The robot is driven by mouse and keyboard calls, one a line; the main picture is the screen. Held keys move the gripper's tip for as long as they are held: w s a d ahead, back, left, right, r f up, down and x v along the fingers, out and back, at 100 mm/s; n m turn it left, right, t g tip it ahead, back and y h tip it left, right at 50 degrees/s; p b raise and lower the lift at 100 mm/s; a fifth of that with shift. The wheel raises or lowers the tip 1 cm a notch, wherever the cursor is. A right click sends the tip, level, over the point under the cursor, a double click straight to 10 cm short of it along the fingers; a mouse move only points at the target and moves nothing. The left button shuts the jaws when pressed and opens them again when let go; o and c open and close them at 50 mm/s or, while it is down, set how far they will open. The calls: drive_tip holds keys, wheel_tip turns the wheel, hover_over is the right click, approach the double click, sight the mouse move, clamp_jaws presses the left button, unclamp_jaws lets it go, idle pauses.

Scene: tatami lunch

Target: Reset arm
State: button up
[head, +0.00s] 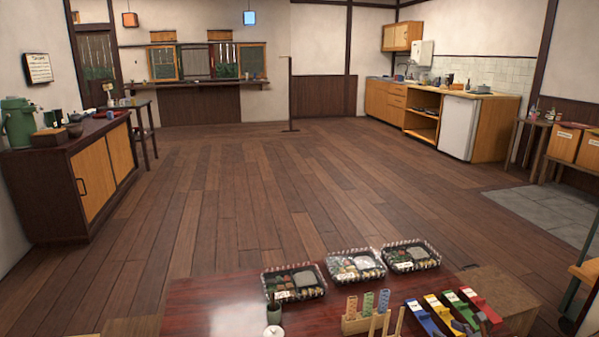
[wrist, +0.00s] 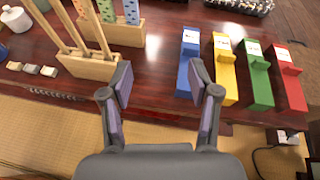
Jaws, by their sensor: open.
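My gripper (wrist: 160,85) shows in the wrist view with its two fingers apart and nothing between them. It is over the front edge of the dark red table (wrist: 150,65). A blue holder (wrist: 187,65) lies just beyond the right finger, with yellow (wrist: 225,70), green (wrist: 259,75) and red (wrist: 289,80) ones to its right. A wooden rack (wrist: 88,66) with upright sticks stands beyond the left finger. In the head view, dark gripper parts show low near the coloured holders, partly cut off by the frame's bottom edge.
Three bento trays, left (head: 293,282), middle (head: 356,265) and right (head: 411,256), lie along the table's far side. A small pot (head: 273,309) stands at the table's left. A dark cabinet (head: 75,180) stands at the left wall. The wooden floor (head: 240,190) beyond is wide and clear.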

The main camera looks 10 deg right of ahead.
drive_tip(key=w+a+r+n+y+p, duration=0.3)
drive_tip(key=w+a+r+n+y, duration=0.15)
drive_tip(key=a+r, duration=0.55)
drive_tip(key=s+a+r+n+g+y+p, duration=0.25)
drive_tip(key=a+r+n, duration=0.25)
drive_tip(key=a+r, duration=0.3)
drive_tip(key=s+a+r+n+g+y+p, duration=0.15)
drive_tip(key=a+r+n+g+p, duration=0.35)
drive_tip(key=a, duration=0.6)
drive_tip(key=s+a+r+n+g+y+p, duration=0.1)
drive_tip(key=s+a+r+n+g+p, duration=0.15)
drive_tip(key=a+r+n, duration=0.45)
drive_tip(key=s+a+r+n+g+h+p, duration=0.45)
drive_tip(key=s+a+r+p, duration=0.45)
drive_tip(key=s, duration=0.5)
drive_tip(key=s+d+r+n+h+p, duration=0.3)
drive_tip(key=s+r, duration=0.2)
drive_tip(key=s, duration=0.1)
drive_tip(key=s+d+r+n+h+p, duration=0.3)
drive_tip(key=s+r+n+p, duration=0.1)
drive_tip(key=s+r, duration=0.2)
drive_tip(key=shift+s+d+n+g+h, duration=0.3)
drive_tip(key=shift+s+g, duration=0.15)
drive_tip(key=shift+s, duration=0.25)
